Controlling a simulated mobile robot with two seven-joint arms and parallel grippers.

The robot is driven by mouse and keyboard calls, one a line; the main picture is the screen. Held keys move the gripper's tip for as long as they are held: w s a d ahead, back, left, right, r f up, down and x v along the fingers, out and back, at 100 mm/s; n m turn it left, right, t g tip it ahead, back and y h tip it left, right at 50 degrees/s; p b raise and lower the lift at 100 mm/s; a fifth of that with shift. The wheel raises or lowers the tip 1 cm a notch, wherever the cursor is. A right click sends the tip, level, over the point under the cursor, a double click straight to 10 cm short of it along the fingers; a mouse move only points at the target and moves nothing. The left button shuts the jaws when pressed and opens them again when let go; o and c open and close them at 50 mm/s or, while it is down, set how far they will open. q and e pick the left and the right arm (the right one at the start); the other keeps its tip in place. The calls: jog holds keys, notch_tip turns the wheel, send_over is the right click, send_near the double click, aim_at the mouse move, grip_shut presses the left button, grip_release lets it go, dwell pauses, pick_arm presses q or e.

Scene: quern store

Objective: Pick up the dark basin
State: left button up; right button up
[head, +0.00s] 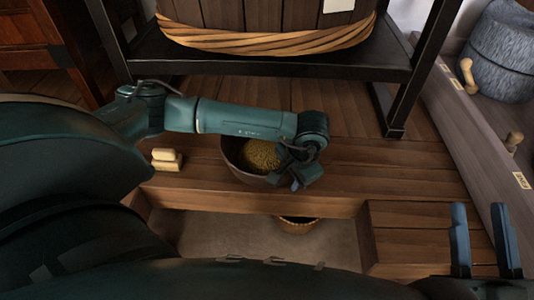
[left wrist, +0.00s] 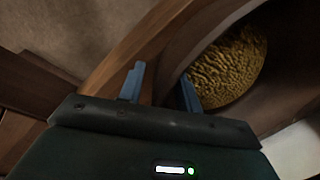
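The dark basin (head: 234,166) stands on the wooden floorboards near the step edge, with a mound of golden grain (head: 262,154) inside. My left gripper (head: 296,182) is at the basin's right front rim and hides part of it. In the left wrist view the blue fingers of my left gripper (left wrist: 162,88) are apart. One finger is on the grain side of the basin's wall (left wrist: 192,48), the other on the outer side; I cannot tell whether either touches. My right gripper (head: 485,240) is open and empty at the lower right, away from the basin.
A black stand (head: 270,66) with a large rope-bound wooden tub (head: 270,36) is behind the basin. Pale yellow blocks (head: 167,160) lie to its left. A wicker basket (head: 297,225) sits below the step edge. A grey stone quern (head: 502,52) stands at right.

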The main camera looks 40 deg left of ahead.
pick_arm(q)
jog(key=shift+c, duration=0.5)
grip_shut()
jog(key=shift+r, duration=0.15)
